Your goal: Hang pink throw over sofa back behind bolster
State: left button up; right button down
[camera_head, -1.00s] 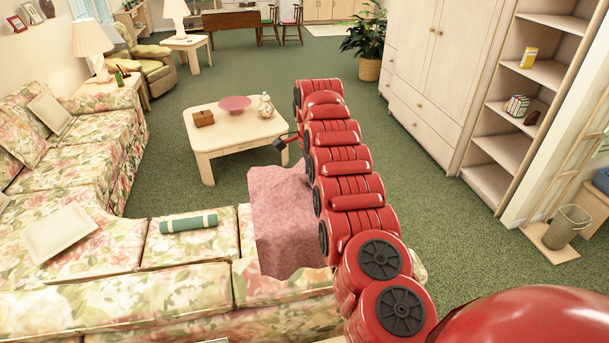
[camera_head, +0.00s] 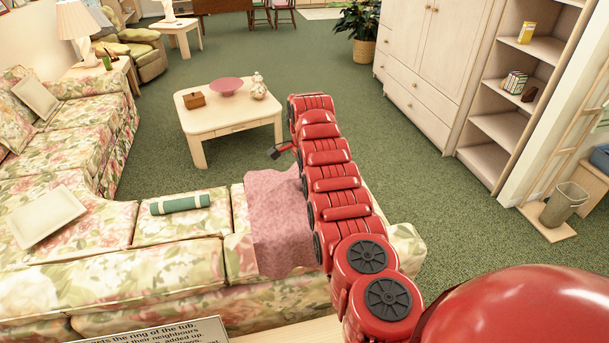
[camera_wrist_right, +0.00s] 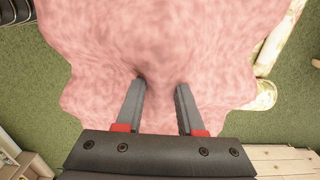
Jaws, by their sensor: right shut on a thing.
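The pink throw (camera_head: 278,235) hangs from my right gripper in the head view, spread in front of the right end of the near floral sofa (camera_head: 160,287) and hiding part of its seat and back. I cannot tell whether it touches the sofa. The right gripper's fingers (camera_wrist_right: 160,86) are shut on the throw in the right wrist view, with cloth bunched between and beyond them. The green bolster (camera_head: 181,204) with pale bands lies on the sofa seat, left of the throw and apart from it. My left gripper is not in view.
A low table (camera_head: 231,119) with a pink bowl (camera_head: 226,87), a box and a jar stands beyond the sofa. A pale cushion (camera_head: 45,216) lies left of the bolster. A placard (camera_head: 160,332) is at the near edge. Green carpet is open to the right.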

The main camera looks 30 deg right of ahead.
notch_tip(320, 180, down, 21)
jog(key=b, duration=1.6)
jog(key=shift+r, duration=0.15)
jog(key=shift+r, duration=0.1)
jog(key=shift+c, duration=2.2)
grip_release()
notch_tip(320, 180, up, 18)
jog(key=p, duration=0.5)
jog(key=shift+s+f, duration=0.1)
jog(key=shift+f, duration=0.15)
